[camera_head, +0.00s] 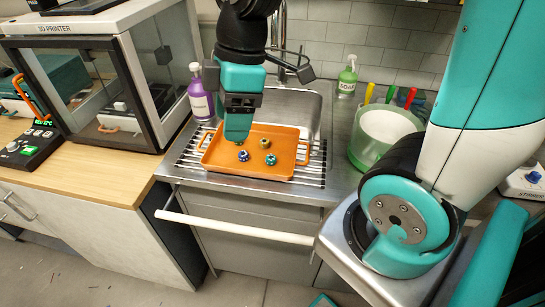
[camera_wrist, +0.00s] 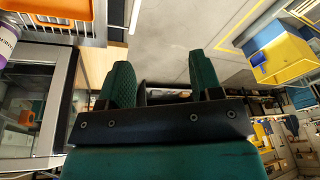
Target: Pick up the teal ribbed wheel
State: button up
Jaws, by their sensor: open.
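An orange tray (camera_head: 222,168) sits on a wire rack over the sink and holds three small wheels. The right one (camera_head: 270,159) looks teal and blue with light marks; its ribs are too small to tell. A dark blue wheel (camera_head: 243,155) lies to its left, and an olive-yellow wheel (camera_head: 264,142) lies behind them. My gripper (camera_head: 238,134) is above the tray's back left part, apart from the wheels, and may hide some of the tray. In the wrist view my gripper (camera_wrist: 160,82) is open and empty between two green fingers. The tray's edge (camera_wrist: 62,24) shows there at top left, with no wheel visible.
A purple bottle (camera_head: 200,98) stands left of the tray beside the 3D printer (camera_head: 75,90). A green soap bottle (camera_head: 347,78) stands behind right. A green-rimmed container (camera_head: 383,135) stands right of the rack. A white rail (camera_head: 235,228) runs along the front.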

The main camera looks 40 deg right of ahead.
jog(key=w+d+f+n+h, duration=0.1)
jog(key=w+d+f+n, duration=0.2)
jog(key=w+d+n, duration=0.4)
jog(key=n, duration=0.3)
send_near(271, 157)
jog(key=f+p, duration=0.1)
jog(key=f, duration=0.1)
jog(key=a+f+p, duration=0.1)
jog(key=shift+w+f+g+h+p, duration=0.25)
jog(key=shift+f+g+h+p, duration=0.05)
jog(key=shift+f+g, duration=0.1)
jog(key=shift+s+a+f+p, duration=0.1)
jog(key=shift+f+p, duration=0.4)
jog(key=shift+f, duration=0.85)
jog(key=shift+a+f+p, duration=0.15)
jog(key=shift+f+p, duration=0.3)
jog(key=shift+f, duration=0.9)
jog(key=c, duration=1)
